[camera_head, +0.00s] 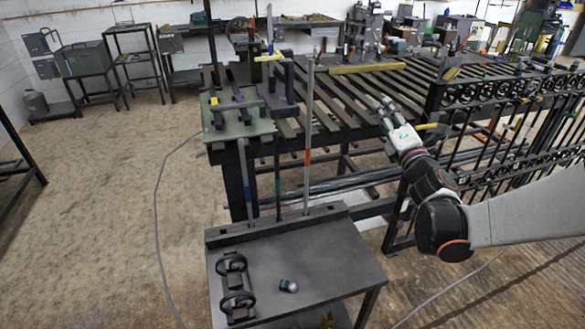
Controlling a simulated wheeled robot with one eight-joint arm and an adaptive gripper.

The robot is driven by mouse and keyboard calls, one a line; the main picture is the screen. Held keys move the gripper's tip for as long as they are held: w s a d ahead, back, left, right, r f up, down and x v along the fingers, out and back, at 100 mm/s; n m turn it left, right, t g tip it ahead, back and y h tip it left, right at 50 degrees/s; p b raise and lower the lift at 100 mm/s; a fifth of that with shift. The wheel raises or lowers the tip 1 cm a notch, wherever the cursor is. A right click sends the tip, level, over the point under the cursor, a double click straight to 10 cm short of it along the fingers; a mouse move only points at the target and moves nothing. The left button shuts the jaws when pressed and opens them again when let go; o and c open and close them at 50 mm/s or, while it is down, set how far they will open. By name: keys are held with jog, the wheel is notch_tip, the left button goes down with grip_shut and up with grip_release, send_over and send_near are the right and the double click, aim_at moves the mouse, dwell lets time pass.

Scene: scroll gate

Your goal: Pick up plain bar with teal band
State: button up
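Three upright bars stand in a rack at the back edge of a low dark table. The middle one, thin and dark, has a teal band (278,186) and looks plain. The left bar (245,180) has a blue band. The taller grey right bar (308,120) has an orange-red band. The foot of each bar is at the slotted rail (290,221). My gripper (384,106) is to the right of the bars, over the slatted workbench, apart from them. Its fingers look spread with nothing between them, though they are small in view.
Behind the bars is a slatted workbench (340,125) with a green board (240,130). An ornate iron gate (515,120) stands right. Floor at left is mostly clear.

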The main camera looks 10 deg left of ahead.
jog(key=a+f+n+g+y, duration=0.4)
jog(key=a+f+n+y, duration=0.2)
jog(key=a+f+n, duration=0.35)
jog(key=n+g+y+p, duration=0.25)
jog(key=n+g, duration=0.55)
jog(key=n, duration=0.4)
send_near(277, 177)
jog(key=shift+m, duration=0.25)
jog(key=b+x, duration=0.1)
jog(key=x, duration=0.1)
jog(key=f+x, duration=0.1)
jog(key=x, duration=0.1)
jog(key=shift+w+a+b, duration=0.2)
jog(key=shift+b, duration=0.15)
jog(key=shift+w+b+x, duration=0.2)
jog(key=shift+b+x, duration=0.95)
jog(key=shift+x, duration=1.8)
jog(key=shift+r, duration=0.25)
grip_shut()
